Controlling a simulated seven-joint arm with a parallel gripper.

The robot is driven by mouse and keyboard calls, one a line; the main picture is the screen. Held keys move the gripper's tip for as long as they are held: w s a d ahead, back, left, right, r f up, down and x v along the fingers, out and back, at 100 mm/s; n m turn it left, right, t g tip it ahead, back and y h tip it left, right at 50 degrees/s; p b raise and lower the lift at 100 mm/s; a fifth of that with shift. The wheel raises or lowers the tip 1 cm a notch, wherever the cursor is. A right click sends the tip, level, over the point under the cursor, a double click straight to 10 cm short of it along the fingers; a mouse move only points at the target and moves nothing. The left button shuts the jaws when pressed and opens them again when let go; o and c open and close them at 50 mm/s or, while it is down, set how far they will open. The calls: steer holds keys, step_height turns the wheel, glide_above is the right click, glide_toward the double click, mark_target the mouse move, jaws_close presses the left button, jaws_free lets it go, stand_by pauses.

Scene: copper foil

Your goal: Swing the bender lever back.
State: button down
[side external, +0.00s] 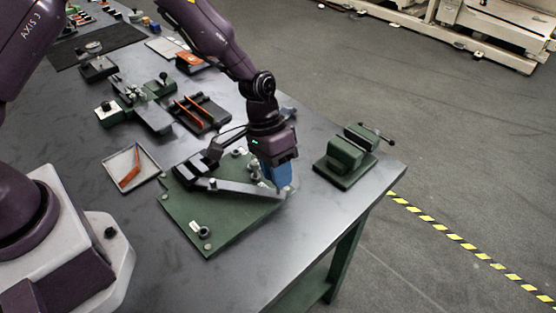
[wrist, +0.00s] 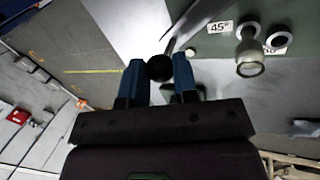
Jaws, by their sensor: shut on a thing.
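The bender is a green base plate (side external: 222,228) near the table's front edge, with pegs and small white labels on it. Its grey lever (side external: 245,188) runs across the plate to the right, ending at the plate's right edge. My gripper (side external: 279,184) points down at that end of the lever. In the wrist view my gripper's blue fingers (wrist: 160,75) are closed around the lever's black ball knob (wrist: 159,67). The lever (wrist: 190,22) runs up and right from the knob.
A green vise (side external: 346,158) stands to the right of the bender. A tray with an orange strip (side external: 130,170) lies to its left. A dark rack with orange strips (side external: 200,111) and a green fixture (side external: 140,105) are farther back. The table's front right is bare.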

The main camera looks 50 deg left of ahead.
steer(key=s+d+m, duration=0.1)
steer(key=s+m, duration=0.1)
steer(key=s+d+m+g, duration=0.1)
steer(key=s, duration=0.2)
steer(key=s+d+m, duration=0.1)
steer(key=s+m, duration=0.1)
steer(key=shift+s+m+g+y, duration=0.2)
steer(key=shift+m+g+y, duration=0.1)
steer(key=shift+g+y, duration=0.1)
steer(key=shift+s+m+g, duration=0.3)
steer(key=shift+s+m, duration=0.5)
steer(key=shift+s, duration=0.4)
steer(key=shift+s+y, duration=0.1)
steer(key=shift+y, duration=0.2)
steer(key=c, duration=1.2)
jaws_free()
steer(key=shift+o, duration=0.2)
steer(key=shift+r, duration=0.15)
steer(key=v, duration=1.2)
steer(key=shift+r, duration=0.3)
steer(key=shift+a, duration=0.1)
